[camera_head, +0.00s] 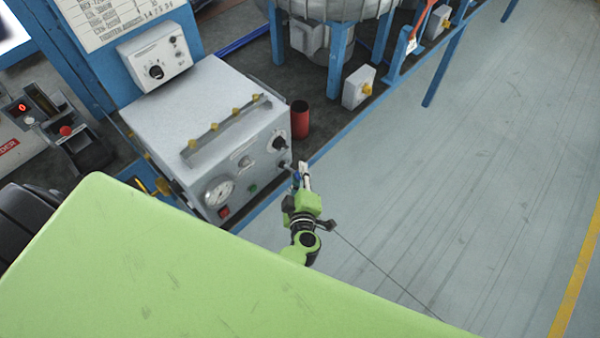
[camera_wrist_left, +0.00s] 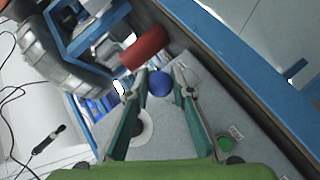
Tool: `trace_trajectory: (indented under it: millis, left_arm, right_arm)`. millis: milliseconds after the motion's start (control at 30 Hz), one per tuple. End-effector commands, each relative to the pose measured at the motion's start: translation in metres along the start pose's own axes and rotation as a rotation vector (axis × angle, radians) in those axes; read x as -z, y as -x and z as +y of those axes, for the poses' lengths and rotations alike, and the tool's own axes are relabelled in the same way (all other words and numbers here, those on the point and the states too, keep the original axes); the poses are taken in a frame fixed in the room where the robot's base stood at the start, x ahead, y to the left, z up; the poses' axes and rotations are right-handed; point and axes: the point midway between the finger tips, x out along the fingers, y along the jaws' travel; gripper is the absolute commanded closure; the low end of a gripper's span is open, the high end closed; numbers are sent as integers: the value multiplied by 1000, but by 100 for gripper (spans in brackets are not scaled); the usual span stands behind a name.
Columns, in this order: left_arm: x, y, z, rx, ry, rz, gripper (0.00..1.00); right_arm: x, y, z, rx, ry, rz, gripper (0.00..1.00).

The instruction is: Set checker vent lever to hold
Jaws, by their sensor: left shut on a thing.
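The checker is a grey box (camera_head: 205,120) with a gauge, knobs and buttons on its front face. At the right end of that face, a vent lever ends in a blue ball knob (camera_wrist_left: 160,84). My left gripper (camera_head: 304,172) reaches the lever end, at the right edge of the checker. In the left wrist view, its fingers (camera_wrist_left: 161,82) are closed around the blue knob, one on each side. The lever's shaft and its position marks are mostly hidden or too small to read. My right gripper is in neither view.
A red cylinder (camera_head: 300,120) stands just behind the checker's right corner. A black knob (camera_head: 279,144), a round gauge (camera_head: 218,191) and a green button (camera_head: 252,189) are on the front face. Blue frame legs (camera_head: 337,75) stand behind. The floor (camera_head: 470,190) to the right is clear.

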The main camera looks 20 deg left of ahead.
Motion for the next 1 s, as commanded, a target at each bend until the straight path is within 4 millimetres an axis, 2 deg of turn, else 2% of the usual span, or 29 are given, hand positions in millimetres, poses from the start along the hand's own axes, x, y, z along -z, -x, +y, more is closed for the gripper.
trace_trajectory:
  millis: [33,667,700,733,1000]
  left_arm:
    - [10,-4,12,-20,-6,23,100]
    - [12,-5,11,-19,-11,26,100]
    - [12,-5,11,-20,-11,26,68]
    - [12,-5,11,-19,-10,26,62]
    - [9,-4,8,-14,-8,21,62]
  right_arm:
    - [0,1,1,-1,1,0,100]
    - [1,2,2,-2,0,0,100]
    - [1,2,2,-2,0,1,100]
    - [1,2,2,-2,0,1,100]
    - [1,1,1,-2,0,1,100]
